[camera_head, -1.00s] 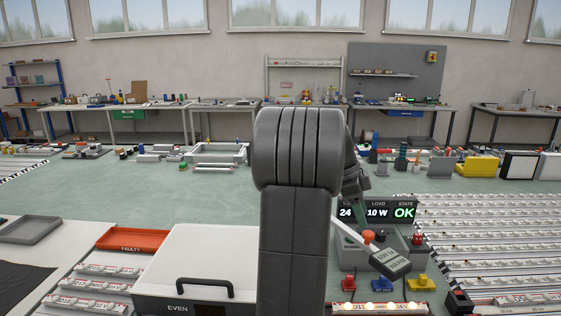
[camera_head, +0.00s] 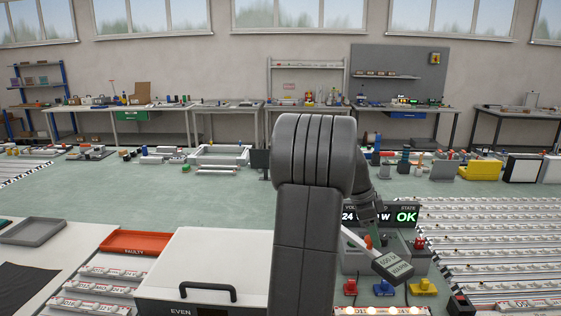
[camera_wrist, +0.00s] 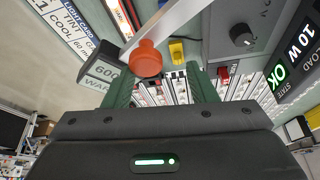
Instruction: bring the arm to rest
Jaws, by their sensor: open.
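My arm (camera_head: 315,155) stands upright in the middle of the head view, with its elbow high and its far part bending down to the right. My gripper (camera_wrist: 162,88) shows in the wrist view with two green fingers spread apart and nothing held between them. An orange-red knob (camera_wrist: 147,58) shows in front of the fingers, and I cannot tell how far off it is. In the head view the fingers are hidden or too small to tell, near the test unit with the green OK display (camera_head: 406,216).
A tag marked 600 and WARM (camera_head: 393,266) leans near the test unit. Red, blue and yellow plugs (camera_head: 383,288) stand in front. A white box marked EVEN (camera_head: 215,250), an orange FAULTY tray (camera_head: 130,243) and a grey tray (camera_head: 38,232) lie left. Light strips (camera_head: 490,240) fill the right.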

